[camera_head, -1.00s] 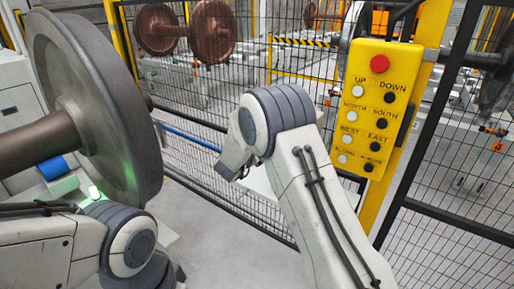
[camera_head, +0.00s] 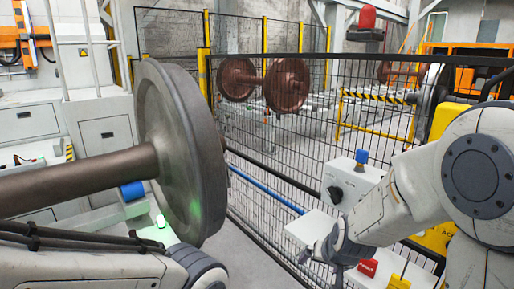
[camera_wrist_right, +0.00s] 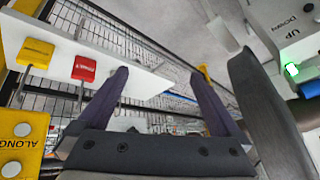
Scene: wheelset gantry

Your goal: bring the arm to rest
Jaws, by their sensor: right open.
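My right arm (camera_head: 420,190) comes in from the right in the head view, with a large round joint near the camera. Its gripper (camera_head: 338,248) hangs at the lower middle, in front of the mesh fence. In the right wrist view the gripper (camera_wrist_right: 163,85) has its two dark fingers spread apart with nothing between them. My left arm (camera_head: 90,262) crosses the lower left corner of the head view, below the wheelset axle. Its gripper is out of the picture.
A wheelset's big wheel (camera_head: 185,150) stands at left. A white box with a blue knob (camera_head: 350,185) is close to my right gripper. A red tag (camera_head: 368,267) lies below it. The yellow button panel (camera_head: 437,238) is mostly behind my right arm. The mesh fence (camera_head: 270,150) runs behind.

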